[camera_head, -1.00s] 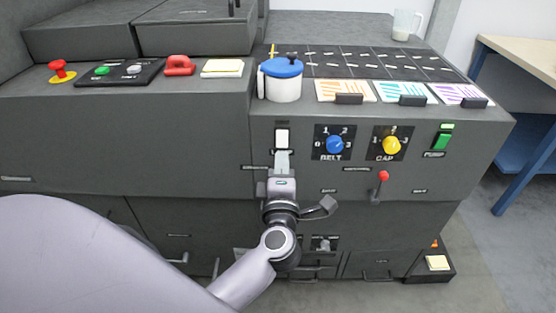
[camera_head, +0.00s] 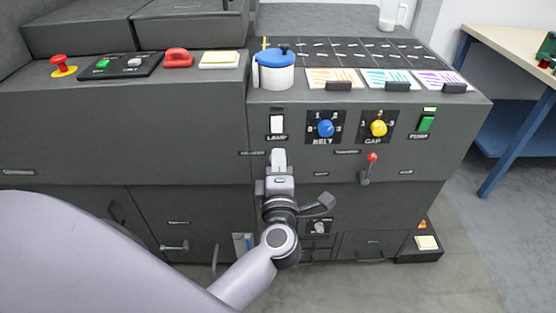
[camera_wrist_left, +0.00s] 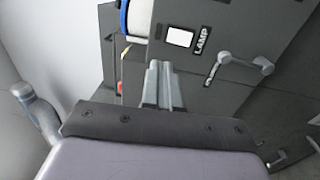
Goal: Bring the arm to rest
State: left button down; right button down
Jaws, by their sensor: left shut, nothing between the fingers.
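My left gripper (camera_head: 279,158) is in front of the dark machine's front panel, just below the white LAMP switch (camera_head: 277,124). Its fingers are shut together with nothing between them. In the left wrist view, the closed fingertips (camera_wrist_left: 158,72) point toward the panel, and the LAMP switch (camera_wrist_left: 180,37) shows beyond them with a gap between. My left arm (camera_head: 110,260) reaches in from the lower left. My right gripper is in neither view.
The panel carries a blue BELT knob (camera_head: 326,128), a yellow CAP knob (camera_head: 378,128), a green switch (camera_head: 426,123) and a red-tipped lever (camera_head: 371,158). A blue-lidded white pot (camera_head: 276,75) stands on the ledge above. A table (camera_head: 510,55) stands at the right; open floor lies before it.

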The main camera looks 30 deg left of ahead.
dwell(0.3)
pick_arm(q)
jog(key=s+d+f+m+h, duration=0.85)
jog(key=m+h, duration=0.45)
jog(key=m, duration=0.7)
jog(key=s+a+f+m+g+y, duration=0.1)
jog(key=s+a+f+m+g, duration=0.2)
jog(key=s+f, duration=0.8)
jog(key=f+m+g, duration=0.1)
jog(key=m+g, duration=0.1)
jog(key=m, duration=0.1)
jog(key=shift+a+f+m+g+p, duration=0.2)
jog(key=shift+f+m+g+p, duration=0.1)
jog(key=shift+g+p, duration=0.1)
